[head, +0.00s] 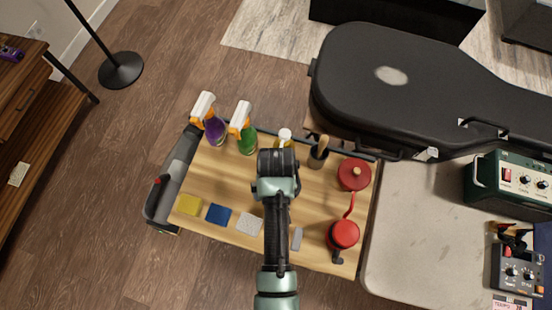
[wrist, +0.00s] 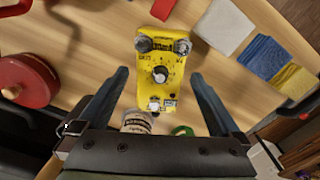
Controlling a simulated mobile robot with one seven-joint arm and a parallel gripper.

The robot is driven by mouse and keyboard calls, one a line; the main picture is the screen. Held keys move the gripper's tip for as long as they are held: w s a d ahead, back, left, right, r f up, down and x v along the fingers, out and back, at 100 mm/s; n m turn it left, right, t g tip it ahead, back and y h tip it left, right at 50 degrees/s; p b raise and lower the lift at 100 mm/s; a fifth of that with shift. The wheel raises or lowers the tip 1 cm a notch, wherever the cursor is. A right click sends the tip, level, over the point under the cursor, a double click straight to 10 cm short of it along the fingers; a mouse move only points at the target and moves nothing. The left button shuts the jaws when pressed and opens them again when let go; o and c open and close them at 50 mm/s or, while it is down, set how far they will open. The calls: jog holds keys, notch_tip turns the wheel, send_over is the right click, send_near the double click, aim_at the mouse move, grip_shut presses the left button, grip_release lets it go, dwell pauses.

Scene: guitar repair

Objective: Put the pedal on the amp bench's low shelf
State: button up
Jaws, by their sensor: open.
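The yellow pedal (wrist: 158,68), with dark knobs and a footswitch, is in the middle of the wrist view, over the wooden table top (head: 215,178). My open gripper (wrist: 161,78) has one finger on each side of it, with visible gaps. In the head view my gripper (head: 279,165) is above the table and hides the pedal. A grey-topped bench (head: 415,230) at the right holds a green amp (head: 510,182); no low shelf of it shows.
Spray bottles (head: 213,125), a red pot (head: 354,174), a red object (head: 344,233) and coloured cloths (head: 218,214) crowd the table. A black guitar case (head: 430,85) lies behind. A wooden unit (head: 38,125) with a lower board stands left, across open floor.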

jog(key=shift+f, duration=1.75)
jog(key=shift+w+r, duration=0.1)
grip_shut()
